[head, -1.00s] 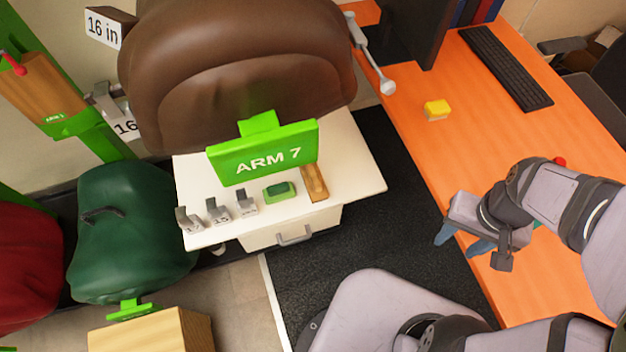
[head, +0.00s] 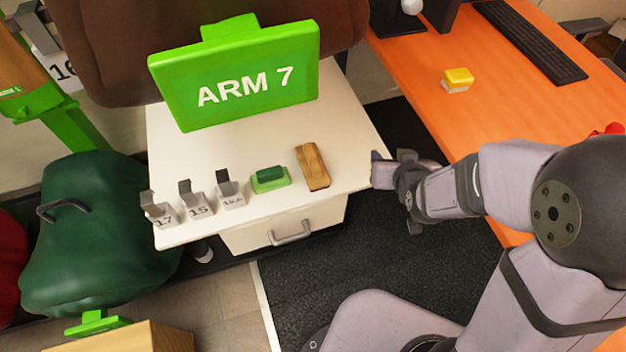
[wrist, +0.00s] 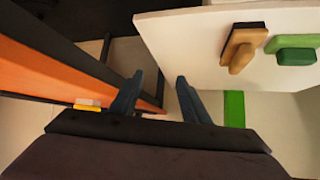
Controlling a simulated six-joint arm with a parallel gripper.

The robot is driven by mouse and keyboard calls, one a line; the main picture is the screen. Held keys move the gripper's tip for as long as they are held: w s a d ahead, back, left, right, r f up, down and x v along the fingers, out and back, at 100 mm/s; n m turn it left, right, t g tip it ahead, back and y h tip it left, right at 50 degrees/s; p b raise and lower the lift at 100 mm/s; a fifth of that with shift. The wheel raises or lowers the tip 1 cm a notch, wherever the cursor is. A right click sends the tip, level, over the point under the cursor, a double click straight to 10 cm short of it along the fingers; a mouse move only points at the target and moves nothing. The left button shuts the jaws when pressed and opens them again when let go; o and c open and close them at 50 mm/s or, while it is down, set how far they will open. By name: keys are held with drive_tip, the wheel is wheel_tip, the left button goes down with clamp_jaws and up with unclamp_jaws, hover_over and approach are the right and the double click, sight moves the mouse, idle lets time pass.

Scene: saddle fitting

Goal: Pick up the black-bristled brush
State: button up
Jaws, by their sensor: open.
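The brush with black bristles (head: 312,166) has a tan wooden body and lies on the right part of the white cabinet top (head: 350,150). In the wrist view the brush (wrist: 240,48) shows at the upper right, with a dark bristle edge along its left side. My gripper (head: 378,168) is at the right edge of the cabinet, to the right of the brush and apart from it. In the wrist view my gripper (wrist: 157,92) has its two blue fingers spread, with nothing between them.
A green brush-like block (head: 270,179) lies just left of the brush. Several metal gauges (head: 195,200) stand further left. A green "ARM 7" sign (head: 240,75) hangs over the cabinet's back.

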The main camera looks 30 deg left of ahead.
sight(308, 145)
drive_tip(key=a+f+y+b, duration=0.1)
drive_tip(key=a+f+b, duration=0.1)
drive_tip(key=a, duration=0.1)
drive_tip(key=a+f+n+t+y+b, duration=0.1)
drive_tip(key=a+b, duration=0.1)
drive_tip(key=a, duration=0.1)
drive_tip(key=s+a+f+n+t+y+b, duration=0.1)
drive_tip(key=a+f+b, duration=0.1)
drive_tip(key=a+b, duration=0.1)
drive_tip(key=shift+a+f+y, duration=0.25)
drive_tip(key=shift+f+y, duration=0.1)
drive_tip(key=shift+y, duration=0.05)
drive_tip(key=s+a+y+b, duration=0.1)
drive_tip(key=a+b, duration=0.1)
drive_tip(key=s+a+f+n+y+b, duration=0.1)
drive_tip(key=a+b, duration=0.1)
drive_tip(key=s+a+t+y+b, duration=0.1)
drive_tip(key=s+a+b, duration=0.1)
drive_tip(key=shift+a+f+n+y, duration=0.15)
drive_tip(key=shift+f+n+y, duration=0.15)
drive_tip(key=shift+y, duration=0.1)
drive_tip(key=shift+s+a+f+t+y+b, duration=0.1)
drive_tip(key=shift+f+t+y+b, duration=0.2)
drive_tip(key=shift+b, duration=0.65)
drive_tip(key=shift+r, duration=0.15)
